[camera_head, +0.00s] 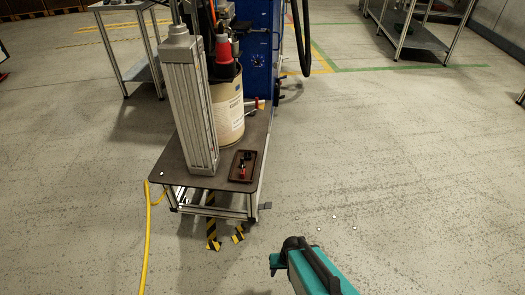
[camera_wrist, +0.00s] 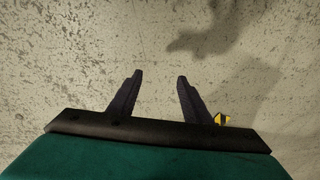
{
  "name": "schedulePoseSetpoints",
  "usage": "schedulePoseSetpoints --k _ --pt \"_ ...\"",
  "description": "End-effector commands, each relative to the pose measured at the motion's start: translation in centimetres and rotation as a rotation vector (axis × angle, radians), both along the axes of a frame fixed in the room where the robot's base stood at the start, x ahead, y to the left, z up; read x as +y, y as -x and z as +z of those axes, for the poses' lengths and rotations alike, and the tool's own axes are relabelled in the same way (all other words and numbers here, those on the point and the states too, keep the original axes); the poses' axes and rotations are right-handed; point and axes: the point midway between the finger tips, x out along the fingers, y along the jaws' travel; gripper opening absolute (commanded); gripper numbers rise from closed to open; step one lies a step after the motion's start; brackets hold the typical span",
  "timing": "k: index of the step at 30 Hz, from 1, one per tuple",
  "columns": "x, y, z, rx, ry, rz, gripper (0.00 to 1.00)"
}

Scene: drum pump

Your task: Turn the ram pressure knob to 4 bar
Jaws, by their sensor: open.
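The drum pump stands in the upper middle of the head view, with a pale drum (camera_head: 226,110) and a red part (camera_head: 224,49) on top. A blue cabinet (camera_head: 262,35) stands behind it and carries a small round dial or knob (camera_head: 258,59). I cannot tell whether this is the ram pressure knob, and its markings are too small to read. My gripper (camera_wrist: 158,78) is open and empty above bare floor in the wrist view. In the head view my teal arm end is at the bottom, well apart from the pump and the cabinet.
A dark table (camera_head: 180,183) carries the drum, a tall metal column (camera_head: 187,105) and a small tray (camera_head: 242,166) with small parts. A yellow hose (camera_head: 146,235) runs along the floor at left. Black-and-yellow strips (camera_head: 212,232) lie below the table. The floor at right is mostly clear.

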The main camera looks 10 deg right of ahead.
Motion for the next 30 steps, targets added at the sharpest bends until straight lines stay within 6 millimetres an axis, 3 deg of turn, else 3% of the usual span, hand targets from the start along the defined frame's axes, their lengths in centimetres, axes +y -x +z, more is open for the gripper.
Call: schedulePoseSetpoints --k 1,6,12,17,24,27,30 --pt "-0.3 2.2 -0.3 0.068 0.011 0.015 0.45" --pt "-1.4 8.3 -0.3 0.280 0.049 0.056 0.45" --pt "-2.4 12.4 0.6 0.438 0.082 0.077 0.45" --pt "-2.3 13.4 1.0 0.482 0.093 0.084 0.45" --pt "-2.3 13.5 1.0 0.484 0.093 0.084 0.45" --pt "-2.3 13.4 1.0 0.483 0.093 0.084 0.31" --pt "-2.3 13.4 1.0 0.483 0.092 0.084 0.31"
